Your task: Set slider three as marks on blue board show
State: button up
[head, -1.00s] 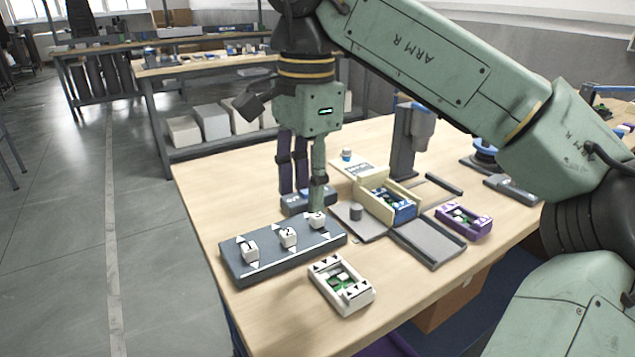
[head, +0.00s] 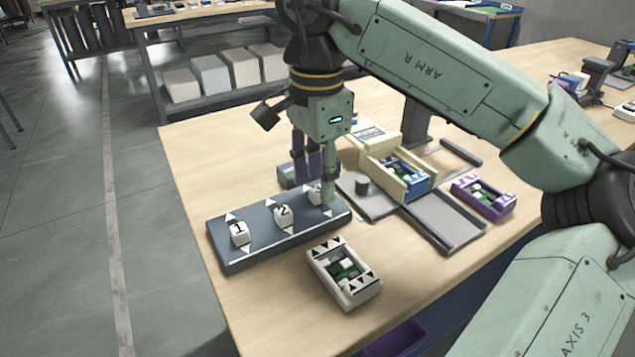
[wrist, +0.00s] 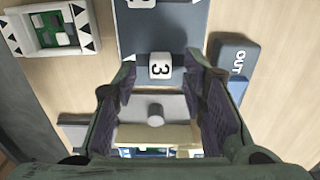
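The slider panel (head: 262,250) is a dark grey block with white cubes 1 (head: 239,233), 2 (head: 284,214) and 3 (head: 316,195). White triangles show by the cubes. My gripper (head: 318,198) points down over cube 3, one finger covering part of it. In the wrist view my gripper (wrist: 161,72) is open, its fingertips on both sides of cube 3 (wrist: 160,67), with narrow gaps visible. The blue board (head: 414,183) sits in a cream-walled holder (head: 381,180) behind the panel, to the right. Its marks are too small to read.
A white board with black triangles (head: 371,289) lies in front of the panel, a purple board (head: 497,210) to the right. A block marked OUT (wrist: 235,57) lies close beside the panel. A grey post (head: 417,120) stands behind the holder.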

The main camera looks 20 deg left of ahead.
jog(key=shift+f, duration=0.9)
jog(key=shift+c, duration=0.2)
grip_shut()
